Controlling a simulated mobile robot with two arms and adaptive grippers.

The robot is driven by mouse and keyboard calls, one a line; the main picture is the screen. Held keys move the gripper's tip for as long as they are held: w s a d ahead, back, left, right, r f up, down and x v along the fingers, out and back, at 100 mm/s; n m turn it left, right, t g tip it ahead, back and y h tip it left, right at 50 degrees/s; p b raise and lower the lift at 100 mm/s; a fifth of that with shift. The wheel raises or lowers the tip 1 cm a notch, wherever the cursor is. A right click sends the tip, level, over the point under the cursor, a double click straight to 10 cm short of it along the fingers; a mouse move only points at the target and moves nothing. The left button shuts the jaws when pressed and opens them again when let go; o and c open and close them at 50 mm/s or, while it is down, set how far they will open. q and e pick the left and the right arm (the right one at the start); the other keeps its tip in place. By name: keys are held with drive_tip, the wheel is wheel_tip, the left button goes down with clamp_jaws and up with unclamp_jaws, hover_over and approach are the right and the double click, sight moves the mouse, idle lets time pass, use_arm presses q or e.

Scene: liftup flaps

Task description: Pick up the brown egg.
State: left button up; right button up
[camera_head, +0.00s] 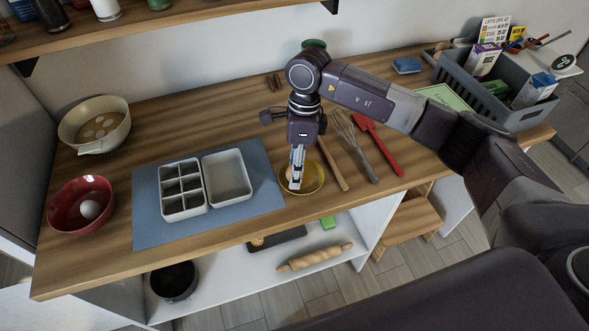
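My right gripper (296,185) points down into a yellow bowl (316,178) near the front edge of the wooden counter. A small brownish, rounded patch (289,174) shows beside the fingers inside the bowl; it looks like the brown egg, mostly hidden by the gripper. The fingers are seen nearly edge-on, so I cannot tell whether they are open or shut on it. A white egg (90,209) lies in a red bowl (72,218) at the left end of the counter. My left gripper is not in view.
A blue mat (146,207) holds a divided white tray (182,189) and a plain one (227,177), left of the yellow bowl. A wooden-handled tool, a whisk (357,145) and a red spatula (378,145) lie to its right. A grey crate (515,116) stands at the far right.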

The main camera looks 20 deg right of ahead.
drive_tip(key=c, duration=0.6)
drive_tip(key=shift+r, duration=0.1)
drive_tip(key=shift+r+b, duration=1.65)
drive_tip(key=shift+r, duration=8.25)
drive_tip(key=shift+f, duration=0.1)
